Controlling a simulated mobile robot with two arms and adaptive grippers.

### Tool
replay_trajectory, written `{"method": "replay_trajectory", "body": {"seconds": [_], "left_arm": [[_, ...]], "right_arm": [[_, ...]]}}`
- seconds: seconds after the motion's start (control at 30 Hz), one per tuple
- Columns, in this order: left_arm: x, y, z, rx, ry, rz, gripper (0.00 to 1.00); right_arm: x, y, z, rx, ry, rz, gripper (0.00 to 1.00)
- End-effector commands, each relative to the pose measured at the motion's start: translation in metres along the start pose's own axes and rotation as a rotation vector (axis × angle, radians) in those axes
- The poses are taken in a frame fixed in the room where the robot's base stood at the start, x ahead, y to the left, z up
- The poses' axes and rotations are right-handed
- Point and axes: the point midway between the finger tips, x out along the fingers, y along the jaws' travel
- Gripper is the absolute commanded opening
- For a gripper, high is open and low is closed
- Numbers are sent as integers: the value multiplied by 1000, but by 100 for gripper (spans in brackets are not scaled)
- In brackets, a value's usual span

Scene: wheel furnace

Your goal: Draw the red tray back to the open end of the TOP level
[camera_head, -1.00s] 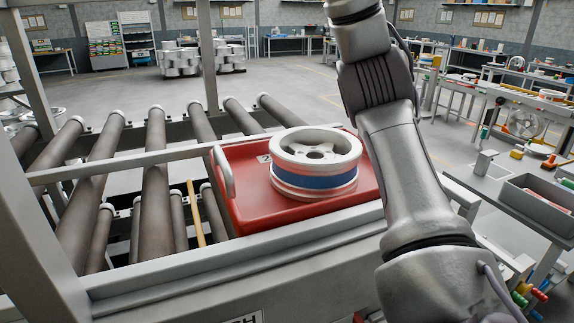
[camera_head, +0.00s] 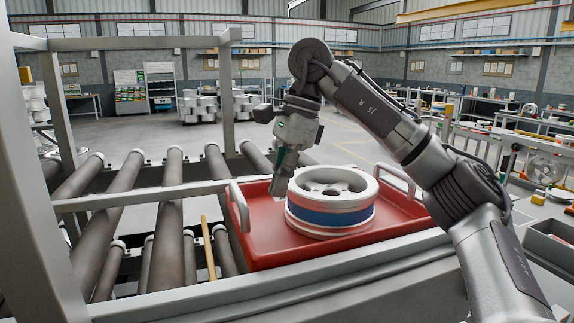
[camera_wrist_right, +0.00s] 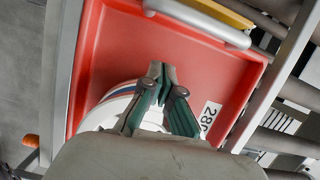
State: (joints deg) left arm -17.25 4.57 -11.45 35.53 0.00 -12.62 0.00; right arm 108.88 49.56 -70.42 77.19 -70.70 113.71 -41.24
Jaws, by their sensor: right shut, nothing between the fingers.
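The red tray (camera_head: 262,225) sits on the upper rollers at the right part of the rack, with a grey handle at its left end (camera_head: 239,206) and another at its right end (camera_head: 398,183). A silver wheel with a blue band (camera_head: 330,216) lies flat on it. My right gripper (camera_head: 281,188) points down over the tray, just left of the wheel, shut and empty. In the right wrist view its green fingertips (camera_wrist_right: 160,70) meet above the red tray floor (camera_wrist_right: 120,55). The wheel (camera_wrist_right: 112,108) is partly hidden behind the gripper. The near handle (camera_wrist_right: 200,20) is clear of the fingers. My left gripper is out of view.
Bare rollers (camera_head: 167,215) extend left of the tray. A yellow bar (camera_head: 208,248) lies lower between rollers. A grey rail (camera_head: 140,193) and uprights frame the rack. A bench with a grey bin (camera_head: 550,245) stands at the right.

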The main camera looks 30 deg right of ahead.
Motion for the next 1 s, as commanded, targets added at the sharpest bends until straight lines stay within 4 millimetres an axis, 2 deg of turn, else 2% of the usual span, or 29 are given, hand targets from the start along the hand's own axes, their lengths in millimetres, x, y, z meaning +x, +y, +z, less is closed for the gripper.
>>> {"method": "replay_trajectory", "body": {"seconds": [0.1,0.2,0.33,0.83,1.0], "left_arm": [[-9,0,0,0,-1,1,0],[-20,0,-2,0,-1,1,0],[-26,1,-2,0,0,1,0],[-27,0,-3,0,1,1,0],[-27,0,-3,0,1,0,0]], "right_arm": [[22,1,0,0,2,3,0],[21,0,20,-3,0,0,0],[26,0,33,-1,0,1,0],[32,0,40,0,-2,0,0],[38,0,59,-4,-1,2,0]]}}
